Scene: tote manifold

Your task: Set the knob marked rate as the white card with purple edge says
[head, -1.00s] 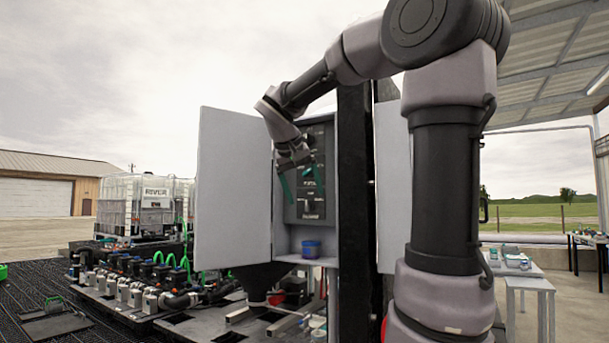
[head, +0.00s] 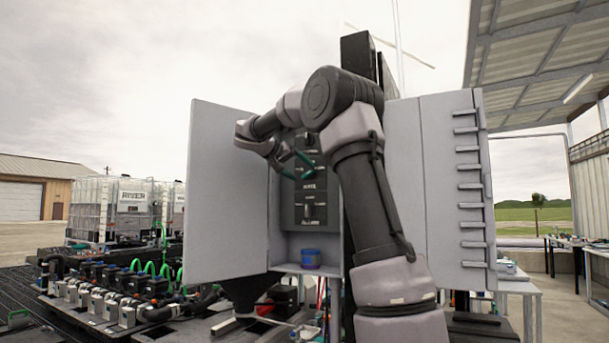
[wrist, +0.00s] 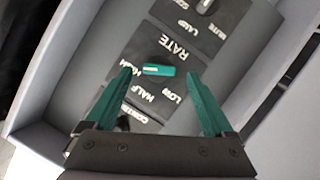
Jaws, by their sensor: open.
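The knob marked rate (wrist: 158,70) shows in the wrist view as a dark round base with a teal bar handle. A pale mark is on the bar's left end, on the side of the word HIGH; HALF and LOW are also printed on its dark plate (wrist: 172,48). My gripper (wrist: 159,74) is open, its two teal fingers on either side of the knob in this view, with no contact visible. In the head view my gripper (head: 298,167) is in front of the cabinet's dark panel (head: 316,215). I cannot make out the white card with purple edge.
The grey cabinet's left door (head: 228,190) and right door (head: 435,190) stand open beside my arm. A blue tub (head: 310,259) sits on the cabinet shelf. Another knob (wrist: 205,6) is at the wrist view's top edge. Pipes and valves (head: 110,290) lie at lower left.

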